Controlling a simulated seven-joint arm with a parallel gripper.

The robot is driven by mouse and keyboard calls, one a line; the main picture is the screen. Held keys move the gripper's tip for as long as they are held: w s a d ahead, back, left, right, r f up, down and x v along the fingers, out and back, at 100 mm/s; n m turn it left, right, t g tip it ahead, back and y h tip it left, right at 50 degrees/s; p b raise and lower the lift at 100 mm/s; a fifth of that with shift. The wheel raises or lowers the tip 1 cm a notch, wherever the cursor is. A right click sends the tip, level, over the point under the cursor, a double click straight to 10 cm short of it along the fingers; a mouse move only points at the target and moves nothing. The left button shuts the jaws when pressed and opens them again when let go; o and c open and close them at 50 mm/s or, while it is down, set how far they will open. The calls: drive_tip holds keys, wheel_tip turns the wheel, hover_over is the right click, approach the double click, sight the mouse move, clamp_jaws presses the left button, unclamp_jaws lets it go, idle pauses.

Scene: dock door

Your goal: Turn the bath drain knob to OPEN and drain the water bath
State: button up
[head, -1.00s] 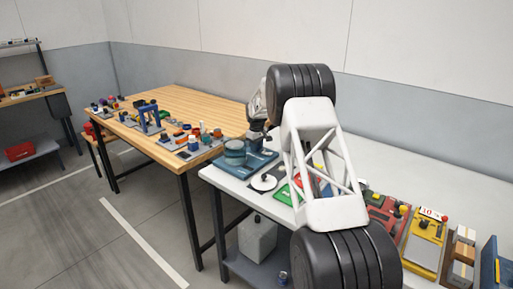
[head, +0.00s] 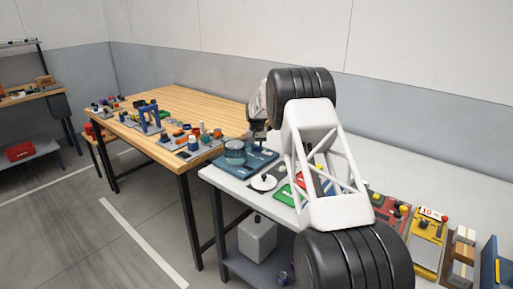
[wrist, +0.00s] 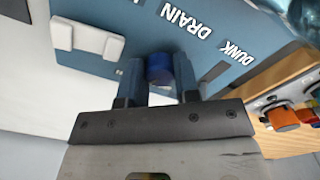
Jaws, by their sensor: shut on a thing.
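The blue bath station (head: 262,160) sits at the near-left end of the white table. Its round bath (head: 234,153) looks clear-walled; its water level is too small to read. In the wrist view the blue panel (wrist: 120,22) bears the words DRAIN and DUNK. A blue round knob (wrist: 159,68) sits below DRAIN. My gripper (wrist: 160,85) is shut on this knob, one finger on each side. In the head view my arm largely hides the gripper and knob. No OPEN mark is readable. The bath's clear edge shows at the wrist view's upper right.
A white block handle (wrist: 88,38) stands on the panel left of my fingers. A white disc (head: 263,182) and a green panel (head: 285,194) lie close by. Red and yellow stations (head: 428,240) stand farther right. A wooden table (head: 190,105) with several items adjoins at left.

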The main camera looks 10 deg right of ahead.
drive_tip(key=shift+r, duration=0.1)
idle(0.4)
drive_tip(key=o, duration=0.9)
